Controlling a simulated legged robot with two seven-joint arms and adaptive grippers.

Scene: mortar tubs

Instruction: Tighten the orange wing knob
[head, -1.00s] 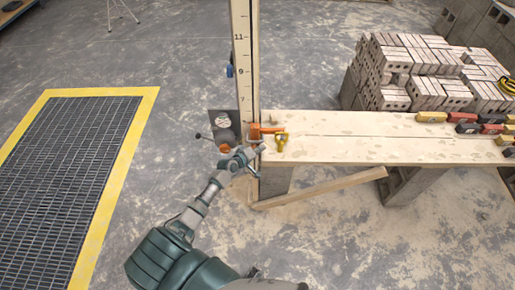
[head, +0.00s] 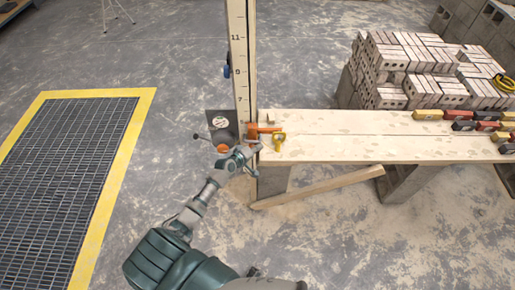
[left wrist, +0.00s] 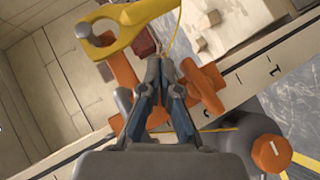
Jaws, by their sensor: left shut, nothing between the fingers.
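An orange clamp-like piece (head: 255,131) sits at the foot of the upright marked board (head: 238,65), by the bench end. In the left wrist view, orange lobes of the wing knob (left wrist: 205,90) show to the right of my fingertips, and more orange shows to the left. My left gripper (head: 254,150) is at the bench's left end, just below the clamp. In the left wrist view its fingers (left wrist: 166,72) are shut and empty, in front of the orange part and hiding its middle. I cannot tell whether they touch it. My right gripper is not in view.
A yellow tool (head: 278,141) lies on the bench (head: 370,150) beside the clamp. A round orange-capped piece (head: 222,148) is left of the board; its cap (left wrist: 272,153) also shows in the wrist view. Bricks (head: 410,65) are stacked behind. A yellow-edged grate (head: 95,94) lies left.

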